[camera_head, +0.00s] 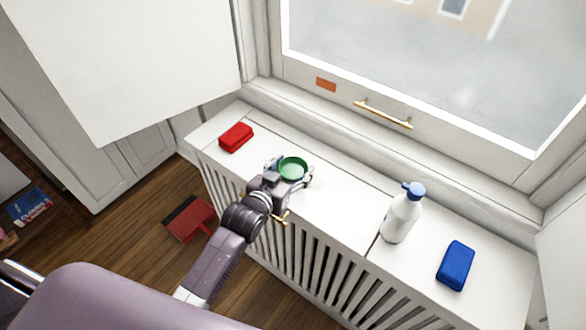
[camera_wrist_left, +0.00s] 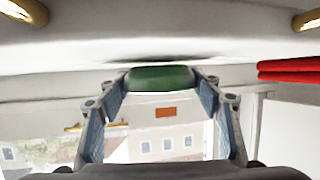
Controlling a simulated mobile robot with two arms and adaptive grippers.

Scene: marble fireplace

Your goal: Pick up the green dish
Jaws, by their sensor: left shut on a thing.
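My right gripper is not in view.
On the white cover (camera_head: 340,204) stand a red sponge-like block (camera_head: 236,137) to the left, a white spray bottle with a blue top (camera_head: 401,214) and a blue block (camera_head: 456,265) to the right. A window with a brass handle (camera_head: 383,114) rises behind. A red dustpan-like item (camera_head: 190,219) lies on the floor.

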